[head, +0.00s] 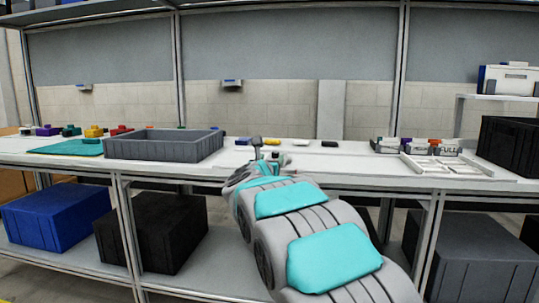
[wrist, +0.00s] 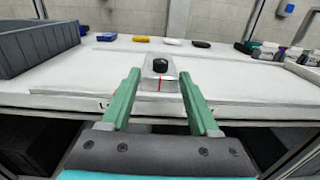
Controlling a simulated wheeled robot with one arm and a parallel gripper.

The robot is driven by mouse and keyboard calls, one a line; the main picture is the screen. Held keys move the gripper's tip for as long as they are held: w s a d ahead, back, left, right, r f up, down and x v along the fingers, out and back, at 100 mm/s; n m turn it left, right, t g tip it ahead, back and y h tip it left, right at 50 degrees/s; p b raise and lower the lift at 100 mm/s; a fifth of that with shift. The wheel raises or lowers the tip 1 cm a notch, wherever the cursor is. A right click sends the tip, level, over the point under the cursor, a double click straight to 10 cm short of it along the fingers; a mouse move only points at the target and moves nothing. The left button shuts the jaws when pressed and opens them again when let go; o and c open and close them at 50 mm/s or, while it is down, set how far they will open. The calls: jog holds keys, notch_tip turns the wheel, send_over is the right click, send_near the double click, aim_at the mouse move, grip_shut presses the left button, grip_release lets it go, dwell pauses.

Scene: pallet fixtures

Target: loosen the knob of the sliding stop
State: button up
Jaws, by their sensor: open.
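The sliding stop (wrist: 159,84) is a small light-grey block with a red line on its front, in the middle of the wrist view. Its black round knob (wrist: 160,65) sits on top. The stop stands on a long white plate (wrist: 75,90) on the bench. My gripper (wrist: 160,74) is open and empty, with one green finger on the left of the block and one on the right in the picture. A gap shows on both sides, and neither finger touches the knob. In the head view my arm largely hides the stop.
A grey bin (head: 165,147) stands left on the bench (head: 350,163). Small yellow (wrist: 140,39), white and black (wrist: 201,44) items lie behind the stop. A white divided tray (head: 445,166) and small boxes are at the right. The bench just around the stop is clear.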

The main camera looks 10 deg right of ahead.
aim_at(274, 154)
jog(key=shift+p+x, duration=1.35)
jog(key=shift+x, duration=2.4)
jog(key=shift+c, duration=0.3)
jog(key=shift+d, duration=0.1)
grip_shut()
